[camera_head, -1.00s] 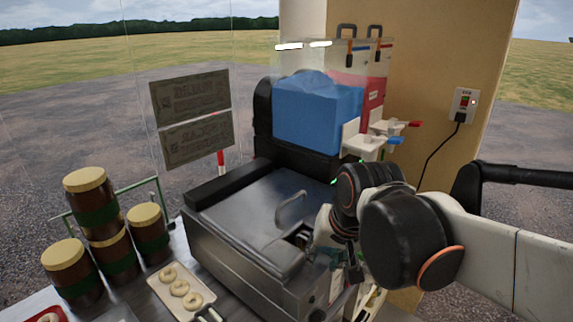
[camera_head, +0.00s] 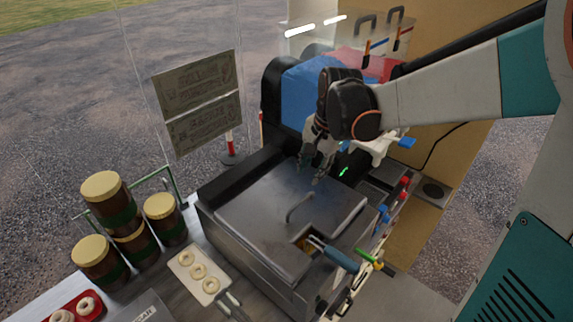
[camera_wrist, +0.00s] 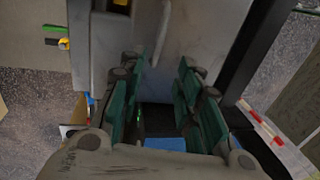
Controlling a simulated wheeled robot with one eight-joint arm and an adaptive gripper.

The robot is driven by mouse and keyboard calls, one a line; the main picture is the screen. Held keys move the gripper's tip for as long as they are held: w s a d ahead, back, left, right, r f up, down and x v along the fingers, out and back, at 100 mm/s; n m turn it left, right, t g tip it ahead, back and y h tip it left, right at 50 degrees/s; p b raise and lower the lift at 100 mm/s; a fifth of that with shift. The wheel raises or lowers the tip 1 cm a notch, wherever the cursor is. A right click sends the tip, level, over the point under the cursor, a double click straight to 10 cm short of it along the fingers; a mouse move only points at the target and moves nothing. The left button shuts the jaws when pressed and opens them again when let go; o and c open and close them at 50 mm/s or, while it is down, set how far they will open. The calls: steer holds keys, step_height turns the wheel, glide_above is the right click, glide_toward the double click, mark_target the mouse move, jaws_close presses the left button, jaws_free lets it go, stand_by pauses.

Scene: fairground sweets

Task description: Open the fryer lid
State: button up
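The fryer (camera_head: 250,258) is a steel box on the counter. Its grey metal lid (camera_head: 258,205) lies flat on top, closed. A bent bar handle (camera_head: 298,208) stands on the lid towards its front. My gripper (camera_head: 312,175) points down over the rear part of the lid, behind the handle and apart from it. In the wrist view my gripper (camera_wrist: 165,105) shows two spread green-padded fingers with nothing between them.
A blue-gripped handle (camera_head: 335,256) sticks out at the fryer's front right. A drinks machine with a blue tank (camera_head: 298,95) stands behind the fryer. Stacked jars (camera_head: 105,200) and a tray of doughnut rings (camera_head: 188,262) stand to the left. Knobs (camera_head: 384,213) line the right side.

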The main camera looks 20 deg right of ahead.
mark_target(302, 200)
steer(key=f, duration=0.4)
steer(key=w+a+f, duration=0.1)
steer(key=f, duration=0.3)
steer(key=w+f, duration=0.1)
steer(key=f, duration=0.3)
steer(key=shift+a+f+b, duration=0.25)
steer(key=shift+f+b, duration=0.05)
steer(key=shift+b, duration=0.05)
jaws_close()
